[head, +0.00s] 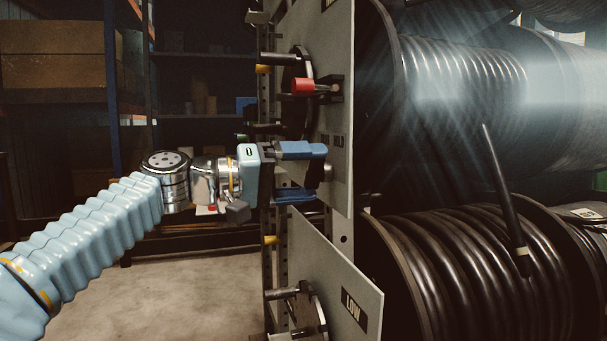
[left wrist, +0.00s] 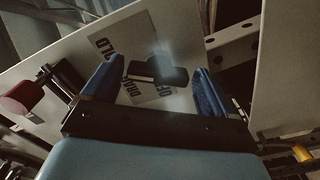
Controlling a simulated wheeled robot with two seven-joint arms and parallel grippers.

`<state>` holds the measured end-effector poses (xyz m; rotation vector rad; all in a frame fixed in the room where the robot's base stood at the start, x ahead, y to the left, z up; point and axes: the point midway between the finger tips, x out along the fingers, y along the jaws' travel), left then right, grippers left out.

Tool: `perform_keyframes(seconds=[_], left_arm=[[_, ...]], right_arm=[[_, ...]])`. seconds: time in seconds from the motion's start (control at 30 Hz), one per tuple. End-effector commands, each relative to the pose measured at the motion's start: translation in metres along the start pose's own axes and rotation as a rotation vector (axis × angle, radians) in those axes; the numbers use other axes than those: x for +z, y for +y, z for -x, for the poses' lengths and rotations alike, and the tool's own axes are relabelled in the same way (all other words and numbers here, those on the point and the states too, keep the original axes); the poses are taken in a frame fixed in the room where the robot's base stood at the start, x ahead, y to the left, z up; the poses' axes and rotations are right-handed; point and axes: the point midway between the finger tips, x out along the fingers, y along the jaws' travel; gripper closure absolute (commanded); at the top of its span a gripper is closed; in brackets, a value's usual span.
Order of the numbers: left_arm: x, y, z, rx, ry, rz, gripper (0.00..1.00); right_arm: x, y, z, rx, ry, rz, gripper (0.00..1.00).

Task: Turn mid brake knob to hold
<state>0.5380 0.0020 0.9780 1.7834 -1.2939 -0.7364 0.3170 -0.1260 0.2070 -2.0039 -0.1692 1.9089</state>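The mid brake knob (left wrist: 158,71) is a dark knob on the pale upright panel. In the left wrist view it lies between the two blue fingertips, with visible gaps on both sides. Printed labels, partly covered, sit around it; one ends in "OLD" (left wrist: 104,46), others read "DRAG" and "OFF". Which label the knob points to is unclear. My left gripper (left wrist: 157,86) is open and faces the panel; in the head view it (head: 309,172) reaches the panel's lower part and mostly hides the knob. My right gripper is out of view.
A red-ended handle (head: 303,86) sticks out above my left gripper. Below is a second panel marked "LOW" (head: 352,308). Large reels of black hose (head: 460,265) stand to the right. Shelves with boxes (head: 55,55) stand at the back left. Floor (head: 190,290) is clear at left.

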Motion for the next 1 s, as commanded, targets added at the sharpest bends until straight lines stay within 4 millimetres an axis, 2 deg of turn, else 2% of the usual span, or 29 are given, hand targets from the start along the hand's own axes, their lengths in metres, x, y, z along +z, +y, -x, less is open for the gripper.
perform_keyframes(seconds=[0.33, 0.47, 0.8, 1.0], left_arm=[[0.0, 0.001, 0.002, 0.002, 0.002, 0.001, 0.04], [-0.001, 0.0, 0.014, 0.001, 0.004, 0.002, 0.04], [-0.001, -0.001, 0.094, -0.001, 0.006, 0.002, 0.04], [-0.001, 0.0, 0.128, 0.0, 0.003, 0.001, 0.04]], right_arm=[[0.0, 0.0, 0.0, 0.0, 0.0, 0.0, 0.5], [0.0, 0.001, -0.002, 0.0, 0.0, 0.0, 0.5], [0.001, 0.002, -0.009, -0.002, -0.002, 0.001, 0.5], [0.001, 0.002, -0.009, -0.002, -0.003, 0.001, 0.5]])
